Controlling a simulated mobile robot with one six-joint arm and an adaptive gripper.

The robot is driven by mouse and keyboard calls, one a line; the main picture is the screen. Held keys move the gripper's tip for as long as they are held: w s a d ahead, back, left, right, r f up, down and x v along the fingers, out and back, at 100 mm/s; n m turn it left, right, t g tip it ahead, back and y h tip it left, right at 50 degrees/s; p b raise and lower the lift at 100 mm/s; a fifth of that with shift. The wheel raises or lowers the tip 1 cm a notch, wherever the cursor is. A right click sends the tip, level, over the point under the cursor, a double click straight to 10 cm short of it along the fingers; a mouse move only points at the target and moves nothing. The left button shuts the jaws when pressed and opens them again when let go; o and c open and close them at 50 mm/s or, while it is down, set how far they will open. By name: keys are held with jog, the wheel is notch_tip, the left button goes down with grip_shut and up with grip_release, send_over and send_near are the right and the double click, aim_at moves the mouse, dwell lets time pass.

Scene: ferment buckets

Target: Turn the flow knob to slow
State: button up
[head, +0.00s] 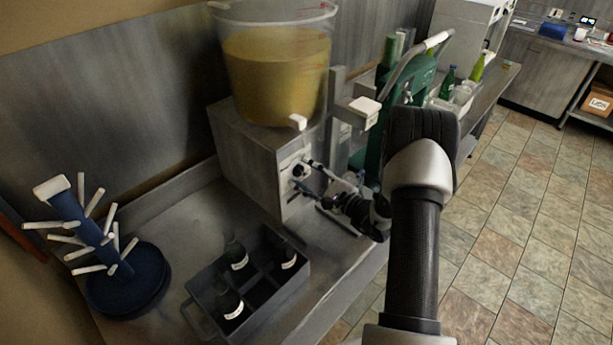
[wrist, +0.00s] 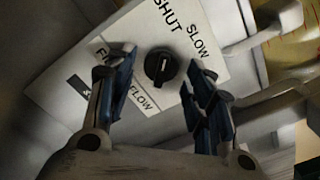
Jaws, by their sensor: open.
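The black flow knob (wrist: 160,67) sits on a white label plate (wrist: 72,92) in the wrist view. The plate reads SHUT at the top, SLOW to the right and FULL FLOW at the lower left. My gripper (wrist: 159,64) is open, with one blue-padded finger on each side of the knob and visible gaps between. In the head view my gripper (head: 309,180) is at the front of the grey box (head: 255,160), mostly hiding the knob.
A clear bucket of yellow liquid (head: 275,75) stands on the box, with a white spigot (head: 298,122). A crate (head: 205,290) with dark bottles stands in front. A blue bottle tree (head: 125,285) is at left. A green capper (head: 415,80) stands behind my arm.

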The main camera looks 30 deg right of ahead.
jog(key=shift+c, duration=0.2)
jog(key=c, duration=1)
jog(key=shift+a+f+m, duration=0.1)
jog(key=shift+m, duration=2.05)
jog(key=shift+a+m, duration=0.1)
jog(key=shift+m, duration=2.05)
jog(key=o, duration=1)
